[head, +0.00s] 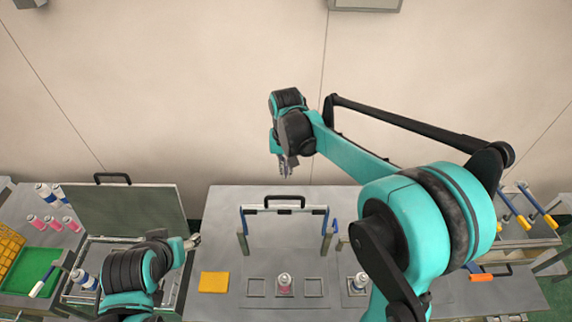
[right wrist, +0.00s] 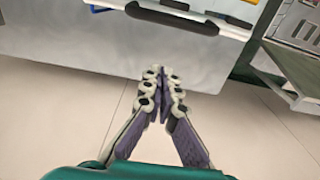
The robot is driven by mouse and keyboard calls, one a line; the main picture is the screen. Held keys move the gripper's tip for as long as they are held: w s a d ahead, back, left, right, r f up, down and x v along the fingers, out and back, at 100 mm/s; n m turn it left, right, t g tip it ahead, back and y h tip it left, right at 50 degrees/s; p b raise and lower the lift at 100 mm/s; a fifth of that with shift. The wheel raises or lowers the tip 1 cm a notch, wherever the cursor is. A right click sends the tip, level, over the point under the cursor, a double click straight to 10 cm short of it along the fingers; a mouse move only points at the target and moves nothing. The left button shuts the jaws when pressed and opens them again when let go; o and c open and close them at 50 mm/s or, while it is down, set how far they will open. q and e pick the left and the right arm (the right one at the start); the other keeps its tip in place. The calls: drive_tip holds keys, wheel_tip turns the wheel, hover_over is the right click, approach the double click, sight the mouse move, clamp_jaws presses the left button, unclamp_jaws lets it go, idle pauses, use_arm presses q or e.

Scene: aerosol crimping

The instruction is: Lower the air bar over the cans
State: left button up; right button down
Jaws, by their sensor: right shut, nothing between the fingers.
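The air bar (head: 262,211) is a pale bar with blue end pieces and a black handle (head: 284,202), standing above the back of the grey table. Its bar (right wrist: 120,8) and handle (right wrist: 172,17) also show at the top of the right wrist view. A can (head: 284,284) stands in a square outline in front of the bar; another can (head: 360,282) stands to its right, beside my right arm. My right gripper (head: 287,168) is shut and empty, beyond and above the handle, apart from it. My left gripper (head: 194,241) is at the left, its fingers too small to judge.
Further left are a green tray (head: 31,268) and several cans. Blue-and-yellow tools (head: 515,208) lie at the right. The wall behind is bare.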

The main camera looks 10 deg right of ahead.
drive_tip(key=s+f, duration=0.1)
drive_tip(key=s+f+p, duration=0.1)
drive_tip(key=s+f, duration=0.1)
drive_tip(key=shift+s+a+f, duration=0.25)
drive_tip(key=shift+a+f, duration=0.05)
drive_tip(key=shift+a, duration=0.05)
idle(0.3)
